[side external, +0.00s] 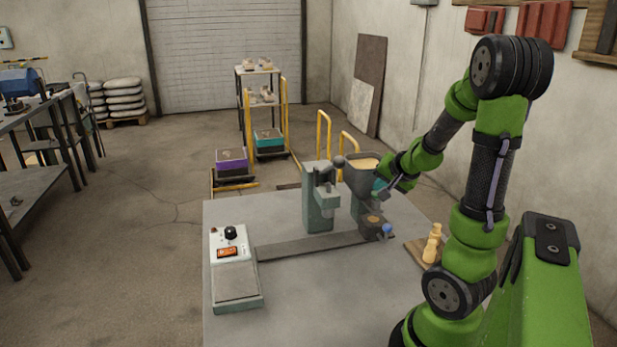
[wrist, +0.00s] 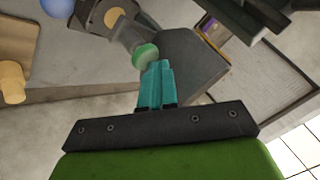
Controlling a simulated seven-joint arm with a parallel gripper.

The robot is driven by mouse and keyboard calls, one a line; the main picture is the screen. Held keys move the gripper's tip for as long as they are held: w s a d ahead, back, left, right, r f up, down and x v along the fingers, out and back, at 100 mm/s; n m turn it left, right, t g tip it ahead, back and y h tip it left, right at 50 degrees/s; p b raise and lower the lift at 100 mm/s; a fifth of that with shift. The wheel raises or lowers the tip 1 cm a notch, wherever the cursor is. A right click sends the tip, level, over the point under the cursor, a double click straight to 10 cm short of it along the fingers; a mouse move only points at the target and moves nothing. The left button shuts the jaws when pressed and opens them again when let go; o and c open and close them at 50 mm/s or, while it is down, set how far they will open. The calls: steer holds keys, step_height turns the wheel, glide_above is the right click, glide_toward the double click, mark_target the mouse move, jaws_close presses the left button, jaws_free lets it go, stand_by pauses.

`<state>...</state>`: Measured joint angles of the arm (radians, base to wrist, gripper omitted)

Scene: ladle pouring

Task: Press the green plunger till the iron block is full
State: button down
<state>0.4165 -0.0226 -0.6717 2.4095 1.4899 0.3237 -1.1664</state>
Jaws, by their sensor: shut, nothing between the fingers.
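The green plunger (wrist: 145,54) is a round green cap on a grey cylinder in the wrist view. My gripper (wrist: 158,66) is shut and empty, its teal fingertips right beside the plunger cap; I cannot tell whether they touch. In the side view my gripper (side external: 380,184) is at the right of the grey hopper (side external: 357,180), which holds tan material, and the plunger is hidden there. The dark iron block (side external: 366,228) sits below the hopper, with a round tan patch on top. The block also shows in the wrist view (wrist: 93,20).
A blue knob (side external: 387,229) is at the block's right. A grey-green press stand (side external: 318,205) stands left of the hopper. A white control box (side external: 230,247) with a dial and an orange switch is at the table's left. A wooden figure (side external: 432,243) stands on a board at right.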

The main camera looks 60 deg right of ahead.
steer(key=shift+r, duration=2.45)
steer(key=shift+a+r, duration=0.15)
steer(key=shift+r, duration=0.2)
steer(key=w+a+r+n+t+h, duration=0.1)
steer(key=w+a+r+n+t, duration=0.15)
steer(key=a+r+n, duration=0.35)
steer(key=w+a+r+n+t+h, duration=0.1)
steer(key=a+r+t, duration=0.25)
steer(key=r, duration=0.45)
steer(key=s+a+f+n+g+y, duration=0.1)
steer(key=a+f+n+g+y, duration=0.2)
steer(key=a, duration=0.9)
steer(key=s+a+f+n+g+y, duration=0.1)
steer(key=a+f+y, duration=0.5)
steer(key=a, duration=0.7)
steer(key=shift+s+f+n+g+y, duration=0.4)
steer(key=shift+f+n+g, duration=0.1)
steer(key=shift+n+g, duration=0.45)
